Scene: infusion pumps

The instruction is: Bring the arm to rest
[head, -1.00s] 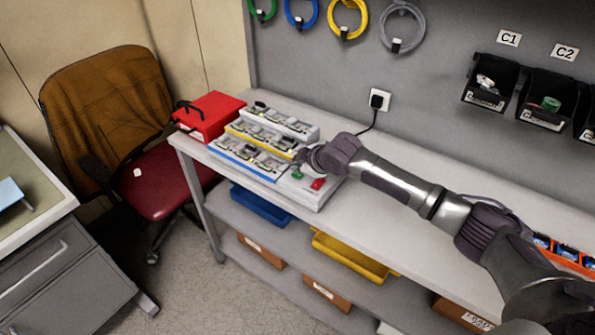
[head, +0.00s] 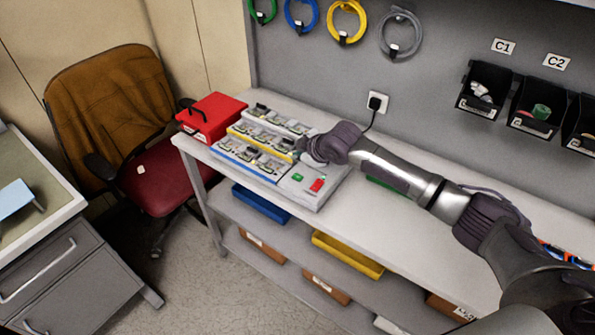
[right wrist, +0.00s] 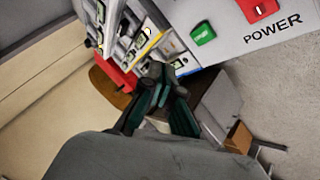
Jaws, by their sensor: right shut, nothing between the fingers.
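My right arm (head: 400,180) reaches across the bench from the lower right. My right gripper (head: 302,150) is over the pump rack (head: 270,150), near its right side, and is partly hidden by the wrist. In the right wrist view the gripper (right wrist: 160,85) has its dark fingers together with nothing between them. The rack's panel with a green button (right wrist: 203,33) and a red button (right wrist: 258,8) marked POWER shows beyond the fingers. My left gripper is not seen.
A red box (head: 212,117) stands at the bench's left end. Bins (head: 484,90) hang on the back wall, with coiled cables (head: 346,22) to their left. The white bench top (head: 400,235) is clear in front of my arm. A red chair (head: 160,185) stands at left.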

